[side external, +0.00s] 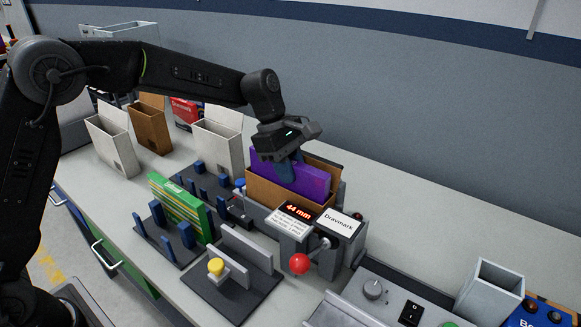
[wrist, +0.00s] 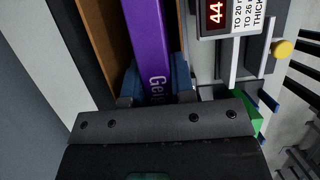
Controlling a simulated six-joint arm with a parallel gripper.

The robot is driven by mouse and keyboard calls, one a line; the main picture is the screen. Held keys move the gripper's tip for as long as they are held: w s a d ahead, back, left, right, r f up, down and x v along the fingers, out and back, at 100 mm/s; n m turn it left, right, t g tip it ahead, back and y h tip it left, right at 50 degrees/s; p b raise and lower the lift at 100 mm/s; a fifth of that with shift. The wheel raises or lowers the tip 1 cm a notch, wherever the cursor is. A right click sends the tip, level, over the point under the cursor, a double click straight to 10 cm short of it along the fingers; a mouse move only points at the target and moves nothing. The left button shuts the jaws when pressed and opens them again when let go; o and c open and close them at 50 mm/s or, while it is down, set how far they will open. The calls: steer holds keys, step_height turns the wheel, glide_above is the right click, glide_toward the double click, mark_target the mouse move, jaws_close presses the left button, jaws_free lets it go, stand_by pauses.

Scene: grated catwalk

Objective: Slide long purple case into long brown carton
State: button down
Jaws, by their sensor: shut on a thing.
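The long purple case (side external: 304,180) stands on edge inside the long brown carton (side external: 273,193), with its upper part showing above the carton's rim. The carton sits in a dark fixture beside a display reading 44 mm. My gripper (side external: 287,160) is over the left end of the case, shut on it. In the wrist view the purple case (wrist: 147,40) runs between the two blue fingers of my gripper (wrist: 156,84), and the brown carton wall (wrist: 103,40) lies on its left. The case's lower edge is hidden in the carton.
A green case (side external: 180,207) stands in a rack with blue pegs to the left. White cartons (side external: 217,143) and another brown carton (side external: 150,128) stand behind. A red-knobbed lever (side external: 299,264) and a yellow-knobbed block (side external: 216,267) are in front. A grey bin (side external: 489,290) is at right.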

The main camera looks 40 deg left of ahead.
steer(key=c, duration=0.9)
jaws_free()
steer(key=shift+r, duration=0.1)
steer(key=shift+w+r, duration=0.1)
steer(key=shift+r, duration=3.3)
